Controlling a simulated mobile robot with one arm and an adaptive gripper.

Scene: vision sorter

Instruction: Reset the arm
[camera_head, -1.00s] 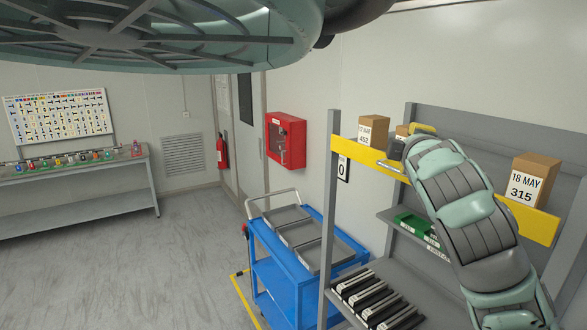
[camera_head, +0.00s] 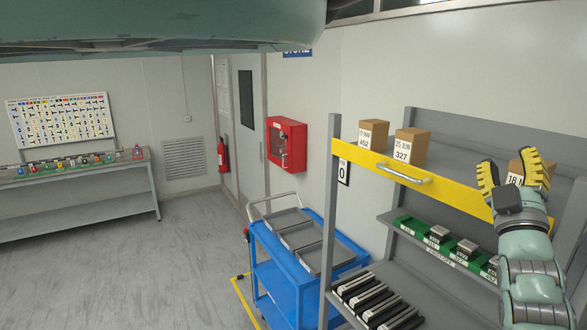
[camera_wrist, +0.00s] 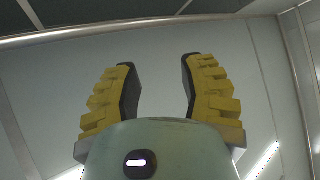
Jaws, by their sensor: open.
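My gripper (camera_head: 515,172) is at the right of the head view, raised in front of the shelf rack's upper part. Its two yellow ridged fingers point up and stand apart, with nothing between them. The wrist view also shows the open, empty gripper (camera_wrist: 160,95), with only wall and ceiling beyond it. My green arm rises from the lower right corner. The gripper partly hides a cardboard box (camera_head: 518,168) on the top shelf.
The grey rack has a yellow front beam (camera_head: 440,190). Two boxes (camera_head: 373,135) (camera_head: 411,146) stand on its top shelf. A green tray (camera_head: 409,226) holds dark parts below. A blue cart (camera_head: 275,275) stands left of the rack. Open floor (camera_head: 150,270) lies further left.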

